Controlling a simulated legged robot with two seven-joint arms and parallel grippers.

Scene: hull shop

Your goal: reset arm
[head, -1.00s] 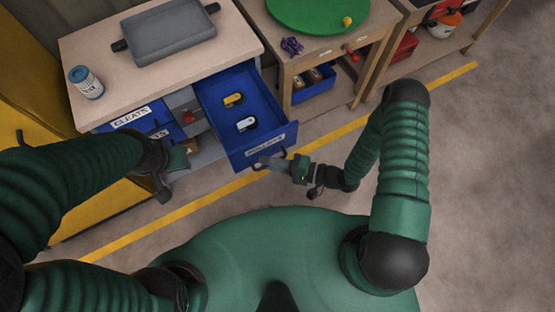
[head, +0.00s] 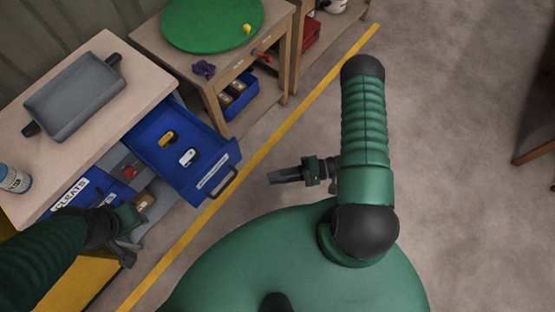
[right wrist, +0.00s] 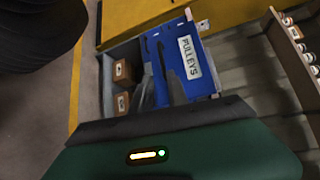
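My right gripper (head: 285,178) is off to the right of the open blue drawer, clear of its handle (head: 226,182). Its two fingers look apart with nothing between them; they also show in the right wrist view (right wrist: 162,82). My left gripper (head: 128,246) hangs low at the left, close to the cabinet front; its fingers are small and partly hidden, so its opening is unclear. The blue drawer (head: 207,190) holds a yellow pulley-like item (head: 168,138) and a white one (head: 187,157). A label reading PULLEYS shows in the right wrist view (right wrist: 190,57).
A wooden bench (head: 146,40) with a green disc (head: 212,22) stands behind. A yellow line (head: 268,147) crosses the floor. Floor to the right is open.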

